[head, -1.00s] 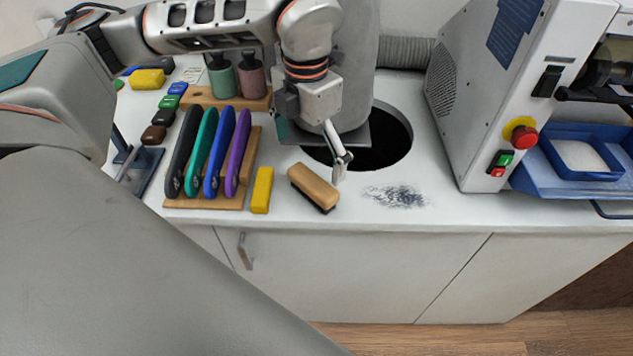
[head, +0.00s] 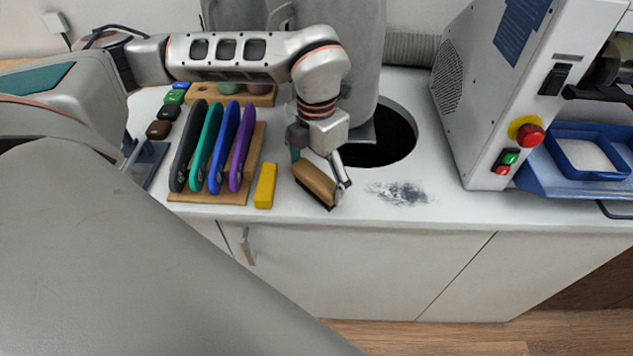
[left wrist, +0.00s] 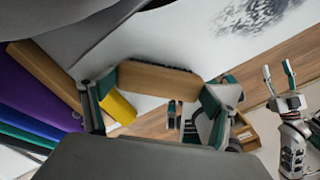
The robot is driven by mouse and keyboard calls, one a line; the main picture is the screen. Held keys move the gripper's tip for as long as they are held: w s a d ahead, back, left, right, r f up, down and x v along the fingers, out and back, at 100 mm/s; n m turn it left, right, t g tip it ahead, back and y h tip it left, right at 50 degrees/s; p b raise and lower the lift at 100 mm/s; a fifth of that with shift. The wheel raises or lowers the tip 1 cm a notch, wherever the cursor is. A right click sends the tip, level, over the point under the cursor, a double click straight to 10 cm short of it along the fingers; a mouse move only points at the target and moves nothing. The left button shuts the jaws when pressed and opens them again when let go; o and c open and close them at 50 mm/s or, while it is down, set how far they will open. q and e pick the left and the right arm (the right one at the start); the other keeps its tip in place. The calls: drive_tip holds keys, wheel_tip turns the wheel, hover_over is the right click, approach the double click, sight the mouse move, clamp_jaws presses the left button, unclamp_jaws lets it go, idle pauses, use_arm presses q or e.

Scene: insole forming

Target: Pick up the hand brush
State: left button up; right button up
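The hand brush (head: 314,183), a wooden block with dark bristles, is at the front edge of the white counter, beside the yellow block. My left gripper (head: 320,168) is down over it, one finger on each side. In the left wrist view the brush (left wrist: 158,79) spans between the left gripper's fingertips (left wrist: 160,88), which are wide apart near its two ends. Whether they press on it cannot be told. My right gripper (left wrist: 279,72) shows only in the left wrist view, low at the right, its fingers apart and empty.
The yellow block (head: 265,186) and a wooden rack (head: 210,198) of several coloured tools stand left of the brush. Behind is a round dark opening (head: 398,140). Dark scraps (head: 400,193) lie to the right, before the machine (head: 475,95). Counter between them is clear.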

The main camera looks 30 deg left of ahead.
use_arm(q)
drive_tip(key=shift+c, duration=1.4)
